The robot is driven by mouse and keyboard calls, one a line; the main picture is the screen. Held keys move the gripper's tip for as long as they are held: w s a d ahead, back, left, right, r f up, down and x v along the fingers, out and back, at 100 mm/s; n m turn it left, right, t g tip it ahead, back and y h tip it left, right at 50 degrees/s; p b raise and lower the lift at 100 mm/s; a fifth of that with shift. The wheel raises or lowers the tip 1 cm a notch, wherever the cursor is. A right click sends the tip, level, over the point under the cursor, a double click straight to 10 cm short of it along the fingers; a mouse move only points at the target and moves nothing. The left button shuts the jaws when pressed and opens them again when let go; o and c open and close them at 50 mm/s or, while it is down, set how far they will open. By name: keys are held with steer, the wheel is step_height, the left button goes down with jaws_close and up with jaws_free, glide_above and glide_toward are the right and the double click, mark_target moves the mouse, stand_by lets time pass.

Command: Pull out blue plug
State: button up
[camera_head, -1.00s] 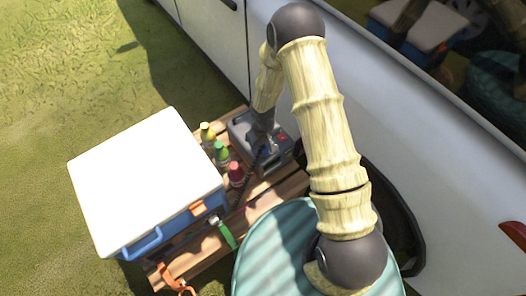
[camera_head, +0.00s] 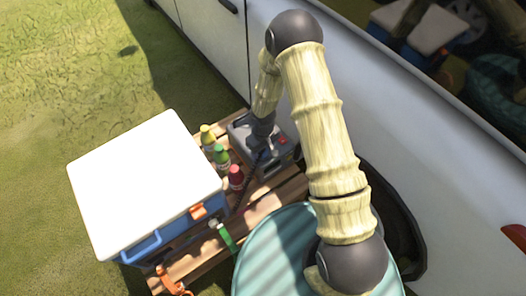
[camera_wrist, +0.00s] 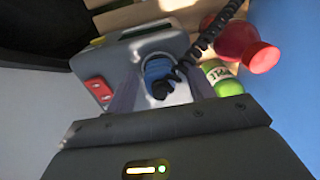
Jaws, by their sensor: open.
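The blue plug (camera_wrist: 158,70) sits in the face of a grey box (camera_wrist: 125,60), with a black coiled cable (camera_wrist: 190,55) running from it to the upper right. In the wrist view my gripper (camera_wrist: 160,90) is open, with its fingers on either side of the plug. Whether they touch it I cannot tell. In the head view my gripper (camera_head: 262,132) is over the grey box (camera_head: 285,152), and the plug is mostly hidden there.
Bottles with yellow (camera_head: 207,132), green (camera_head: 219,152) and red (camera_head: 235,173) caps stand left of the box on a wooden pallet (camera_head: 262,208). A white-lidded blue cooler (camera_head: 145,180) is further left. A teal round top (camera_head: 275,250) is in front; a white vehicle (camera_head: 400,110) is behind.

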stand_by(0.4)
jaws_close()
steer(key=shift+r+p, duration=2.45)
steer(key=shift+r, duration=0.6)
